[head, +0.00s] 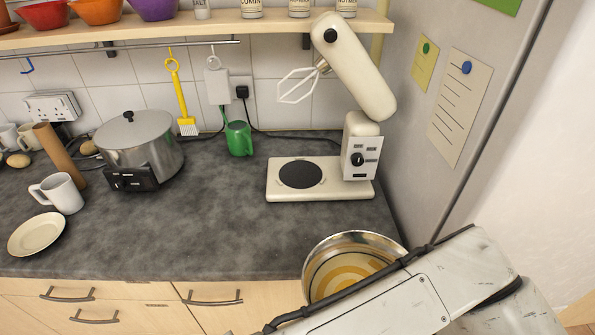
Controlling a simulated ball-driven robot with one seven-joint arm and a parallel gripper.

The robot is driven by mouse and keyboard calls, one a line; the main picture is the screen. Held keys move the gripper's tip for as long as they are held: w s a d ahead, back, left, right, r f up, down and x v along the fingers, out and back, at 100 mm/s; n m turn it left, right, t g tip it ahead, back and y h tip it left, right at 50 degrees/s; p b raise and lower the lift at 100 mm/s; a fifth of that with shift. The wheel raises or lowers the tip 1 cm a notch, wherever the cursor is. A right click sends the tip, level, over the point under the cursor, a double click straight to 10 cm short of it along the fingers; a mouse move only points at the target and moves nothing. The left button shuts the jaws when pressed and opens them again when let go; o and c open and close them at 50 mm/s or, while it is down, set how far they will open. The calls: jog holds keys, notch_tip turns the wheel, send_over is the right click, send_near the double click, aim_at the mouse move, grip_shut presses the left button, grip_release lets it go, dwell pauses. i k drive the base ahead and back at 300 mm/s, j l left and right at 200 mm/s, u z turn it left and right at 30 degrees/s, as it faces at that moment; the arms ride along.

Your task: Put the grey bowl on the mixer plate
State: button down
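The grey bowl (318,252) is shiny metal with tan and yellow rings showing inside. It is at the counter's front edge, its open side facing me, and my arm covers its lower right part. What holds it up is hidden. The stand mixer (365,75) is cream, with its head tilted up and its wire whisk (298,85) raised. The mixer plate (301,174), a dark disc on the cream base (283,193), is bare. My arm crosses the lower right, but my gripper is not visible.
A steel pot (140,140), white mug (62,193), cream plate (36,235) and brown roll (60,155) are on the left of the counter. A grey panel (480,110) rises at right. The counter's middle (200,225) is clear.

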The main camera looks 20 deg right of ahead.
aim_at(301, 174)
jog(key=i, duration=0.85)
